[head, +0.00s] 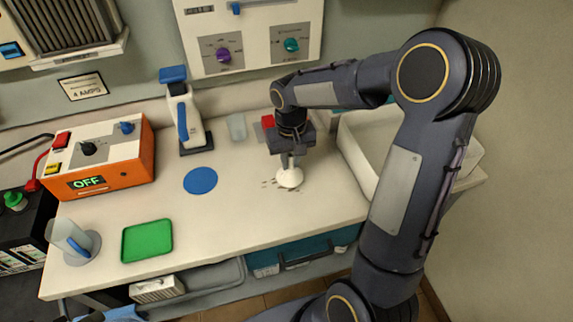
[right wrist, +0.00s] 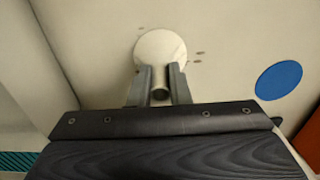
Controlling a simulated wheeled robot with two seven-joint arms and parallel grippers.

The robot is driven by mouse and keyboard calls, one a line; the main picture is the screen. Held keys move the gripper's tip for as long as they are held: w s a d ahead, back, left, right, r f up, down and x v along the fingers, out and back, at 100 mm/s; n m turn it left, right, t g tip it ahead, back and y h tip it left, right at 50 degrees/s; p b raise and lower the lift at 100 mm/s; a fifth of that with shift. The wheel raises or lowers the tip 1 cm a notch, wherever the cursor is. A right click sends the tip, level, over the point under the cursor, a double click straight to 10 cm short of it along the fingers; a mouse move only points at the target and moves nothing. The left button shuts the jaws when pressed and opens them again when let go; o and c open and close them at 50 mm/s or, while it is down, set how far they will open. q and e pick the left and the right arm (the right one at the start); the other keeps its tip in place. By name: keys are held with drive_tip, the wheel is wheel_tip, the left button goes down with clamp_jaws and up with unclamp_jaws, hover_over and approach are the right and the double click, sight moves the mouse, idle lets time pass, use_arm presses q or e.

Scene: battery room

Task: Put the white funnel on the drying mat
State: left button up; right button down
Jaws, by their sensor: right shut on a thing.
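The white funnel (head: 290,179) is wide side down at the counter's middle right, its narrow stem up. My right gripper (head: 291,156) is above it, shut on the stem. In the right wrist view the funnel's pale round cone (right wrist: 160,46) shows beyond my fingertips (right wrist: 160,85), with the stem between them. I cannot tell whether its rim touches the counter. A flat blue round mat (head: 200,180) lies to the left, bare; it also shows in the right wrist view (right wrist: 279,80). I cannot tell for sure that it is the drying mat. My left gripper is out of view.
A green tray (head: 147,241) and a clear jug (head: 68,238) are at the front left. An orange power box (head: 103,158) and a white bottle (head: 190,122) stand behind. A white basin (head: 360,160) is close on the right. Counter between funnel and blue mat is clear.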

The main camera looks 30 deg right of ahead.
drive_tip(key=shift+w+a+f, duration=0.1)
drive_tip(key=shift+w+f, duration=0.45)
drive_tip(key=shift+f, duration=0.1)
drive_tip(key=f, duration=0.3)
drive_tip(key=shift+w+f, duration=0.25)
drive_tip(key=shift+f, duration=0.05)
drive_tip(key=shift+f, duration=0.2)
drive_tip(key=c, duration=1.4)
unclamp_jaws()
drive_tip(key=shift+o, duration=0.2)
drive_tip(key=shift+r, duration=0.2)
